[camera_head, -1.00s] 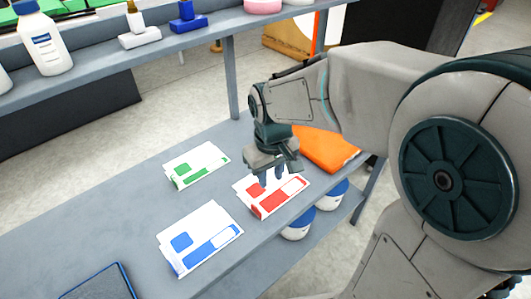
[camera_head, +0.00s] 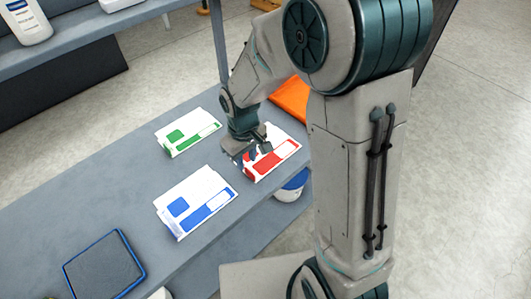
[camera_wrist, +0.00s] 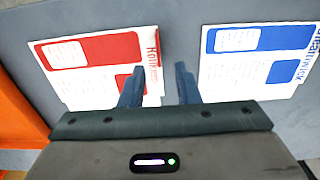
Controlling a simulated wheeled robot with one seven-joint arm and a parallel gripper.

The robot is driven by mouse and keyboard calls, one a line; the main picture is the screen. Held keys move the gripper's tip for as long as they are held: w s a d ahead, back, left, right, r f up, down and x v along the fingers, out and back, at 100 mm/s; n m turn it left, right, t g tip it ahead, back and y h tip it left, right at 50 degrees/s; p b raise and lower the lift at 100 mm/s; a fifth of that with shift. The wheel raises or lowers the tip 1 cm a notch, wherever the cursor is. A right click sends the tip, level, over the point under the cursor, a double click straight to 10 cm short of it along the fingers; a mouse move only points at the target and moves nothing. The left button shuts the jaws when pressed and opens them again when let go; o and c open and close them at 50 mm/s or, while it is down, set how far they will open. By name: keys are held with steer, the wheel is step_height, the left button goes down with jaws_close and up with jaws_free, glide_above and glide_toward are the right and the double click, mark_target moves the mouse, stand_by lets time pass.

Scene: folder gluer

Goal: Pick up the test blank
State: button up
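Three flat white printed blanks lie on the grey table: one with red print (camera_head: 278,153), one with blue print (camera_head: 197,203) and one with green print (camera_head: 189,132). I cannot tell from the pictures which is called the test blank. My gripper (camera_head: 250,155) is at the left edge of the red blank and hides part of it. In the wrist view the gripper (camera_wrist: 158,85) is open and empty. One finger overlaps the red blank (camera_wrist: 95,60); the other is over bare table, short of the blue blank (camera_wrist: 262,60). Whether the fingers touch anything is unclear.
An orange item (camera_head: 292,98) lies behind the red blank, partly hidden by my arm. A blue-edged dark pad (camera_head: 104,265) lies at the near left. White tubs with blue (camera_head: 292,187) stand on the lower shelf. An upper shelf (camera_head: 95,35) holds a bottle (camera_head: 25,20).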

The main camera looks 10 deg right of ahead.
mark_target(246, 166)
steer(key=shift+w+f, duration=0.15)
steer(key=shift+f, duration=1.05)
steer(key=shift+w+f, duration=0.1)
steer(key=shift+f, duration=1.1)
jaws_close()
